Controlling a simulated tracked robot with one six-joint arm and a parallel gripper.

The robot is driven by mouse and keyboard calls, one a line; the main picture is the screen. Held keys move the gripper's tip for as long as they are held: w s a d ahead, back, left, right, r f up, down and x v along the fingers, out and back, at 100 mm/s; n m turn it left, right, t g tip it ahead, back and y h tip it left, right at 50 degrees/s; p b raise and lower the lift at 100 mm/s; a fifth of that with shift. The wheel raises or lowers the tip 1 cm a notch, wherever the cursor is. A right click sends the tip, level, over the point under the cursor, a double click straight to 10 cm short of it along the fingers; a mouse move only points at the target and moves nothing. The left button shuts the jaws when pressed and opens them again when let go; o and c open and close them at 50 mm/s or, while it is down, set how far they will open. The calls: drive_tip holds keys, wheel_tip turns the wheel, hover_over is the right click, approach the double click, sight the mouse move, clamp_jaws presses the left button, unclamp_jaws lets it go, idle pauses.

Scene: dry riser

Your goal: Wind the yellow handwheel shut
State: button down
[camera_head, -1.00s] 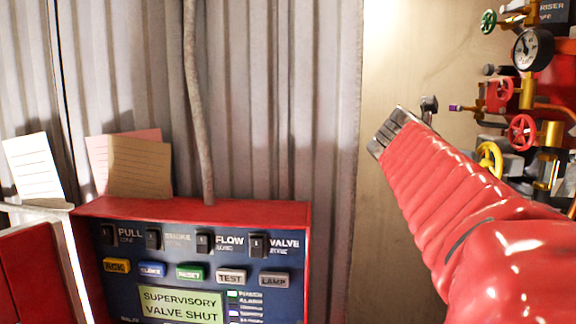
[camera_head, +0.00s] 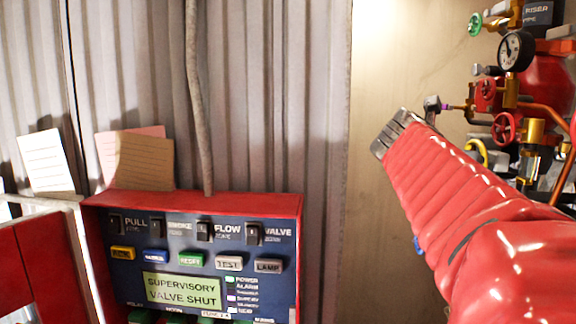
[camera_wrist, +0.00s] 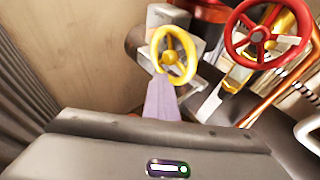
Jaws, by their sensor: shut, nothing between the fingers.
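The yellow handwheel shows in the wrist view (camera_wrist: 169,57), a round spoked wheel near the upper middle. In the head view only part of its yellow rim (camera_head: 482,151) shows at the upper edge of my red arm; the rest is hidden. My gripper (camera_wrist: 161,83) appears in the wrist view as shut, pale purple fingers with nothing held. Their tips are just below the wheel in the picture; I cannot tell whether they touch it. The panel display (camera_head: 182,290) reads "SUPERVISORY VALVE SHUT".
A red handwheel (camera_wrist: 266,36) is close on the right in the wrist view. A green handwheel (camera_head: 475,24), a gauge (camera_head: 516,51) and copper pipes crowd the right of the head view. The red alarm panel (camera_head: 200,200) stands at lower left.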

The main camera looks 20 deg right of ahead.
drive_tip(key=shift+d, duration=0.1)
drive_tip(key=shift+w+d+r, duration=0.9)
drive_tip(key=shift+w+r, duration=0.45)
drive_tip(key=shift+r, duration=0.8)
drive_tip(key=s+a, duration=0.2)
drive_tip(key=s, duration=0.2)
drive_tip(key=shift+s+a+r, duration=0.35)
drive_tip(key=shift+s+a, duration=0.05)
drive_tip(key=w+a, duration=0.2)
drive_tip(key=a, duration=0.1)
drive_tip(key=shift+w+a, duration=0.15)
drive_tip(key=shift+a, duration=0.1)
